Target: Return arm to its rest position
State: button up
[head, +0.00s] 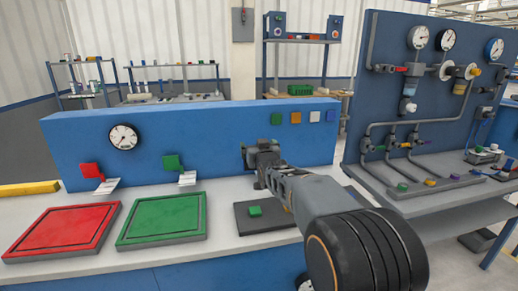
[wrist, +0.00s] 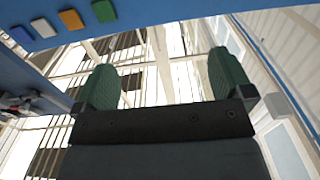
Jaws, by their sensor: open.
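My gripper (head: 262,160) is raised over the bench, in front of the blue back panel (head: 215,140). In the wrist view my gripper (wrist: 165,85) shows two green fingertips spread wide apart, with nothing between them. Behind the fingers the wrist view shows the ceiling and windows, so the gripper points upward or level, away from the bench top. In the head view my forearm hides part of the dark grey tray (head: 250,225), on which a small green piece (head: 255,211) lies.
A red tray (head: 62,229) and a green tray (head: 160,220) lie on the bench at left. A gauge (head: 123,137) is on the back panel. A blue pipe panel (head: 445,95) with gauges stands at right. Shelves are behind. The air around the gripper looks clear.

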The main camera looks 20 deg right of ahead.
jog(key=shift+s+r, duration=0.25)
jog(key=shift+s, duration=0.25)
jog(key=shift+f, duration=0.1)
jog(key=s+f+g+p, duration=0.2)
jog(key=s+f+g, duration=0.5)
jog(key=f, duration=0.4)
jog(key=s+a+g+y+p, duration=0.1)
jog(key=s+a+g+p, duration=0.15)
jog(key=s, duration=0.65)
jog(key=s+a+g+p, duration=0.1)
jog(key=s+g+p, duration=0.3)
jog(key=s, duration=0.5)
jog(key=s+a+r+n+p, duration=0.1)
jog(key=s+r+p, duration=0.5)
jog(key=s+r, duration=0.1)
jog(key=shift+s+a+g+y+p, duration=0.3)
jog(key=shift+s+a+g+p, duration=0.15)
jog(key=shift+s, duration=0.15)
